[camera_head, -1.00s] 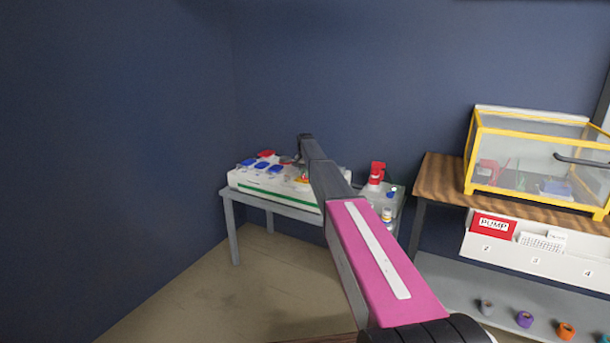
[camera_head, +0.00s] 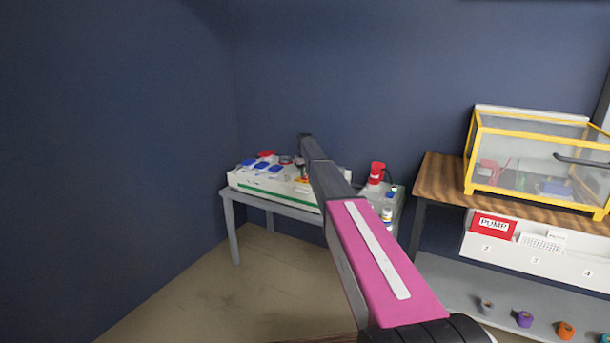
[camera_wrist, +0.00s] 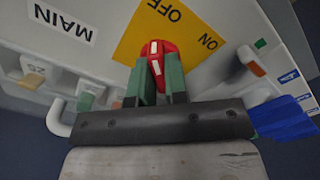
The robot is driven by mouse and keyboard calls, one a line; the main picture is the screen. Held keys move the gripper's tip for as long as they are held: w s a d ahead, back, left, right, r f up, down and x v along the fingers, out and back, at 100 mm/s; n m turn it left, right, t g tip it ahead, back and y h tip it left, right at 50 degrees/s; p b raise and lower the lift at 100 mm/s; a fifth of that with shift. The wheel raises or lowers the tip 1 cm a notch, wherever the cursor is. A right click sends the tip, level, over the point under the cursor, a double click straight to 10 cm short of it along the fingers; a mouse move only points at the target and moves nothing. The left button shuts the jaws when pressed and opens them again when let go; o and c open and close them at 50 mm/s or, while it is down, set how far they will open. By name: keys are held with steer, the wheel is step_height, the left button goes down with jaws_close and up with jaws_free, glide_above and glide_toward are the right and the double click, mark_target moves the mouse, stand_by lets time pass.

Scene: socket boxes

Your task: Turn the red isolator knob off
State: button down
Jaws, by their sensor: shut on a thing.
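The red isolator knob (camera_wrist: 156,52) sits on a yellow plate (camera_wrist: 135,38) marked OFF and ON in the wrist view. It has a white stripe that runs nearly along the line of my fingers. My gripper (camera_wrist: 157,82) is shut on the knob, with one green finger on each side of it. In the head view my arm reaches to the white socket box (camera_head: 262,192) on a grey table and hides much of its right part. The knob itself cannot be made out clearly there.
A MAIN label (camera_wrist: 64,23) is beside the yellow plate. Blue covers (camera_head: 262,165) and a red one (camera_head: 266,154) are on the box. A red item (camera_head: 377,172) and small bottles stand right of it. A yellow-framed clear case (camera_head: 540,160) sits on the wooden bench.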

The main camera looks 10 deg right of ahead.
stand_by(0.4)
steer(key=c, duration=1.1)
jaws_free()
steer(key=shift+c, duration=0.2)
step_height(320, 180, up, 11)
steer(key=shift+f, duration=0.1)
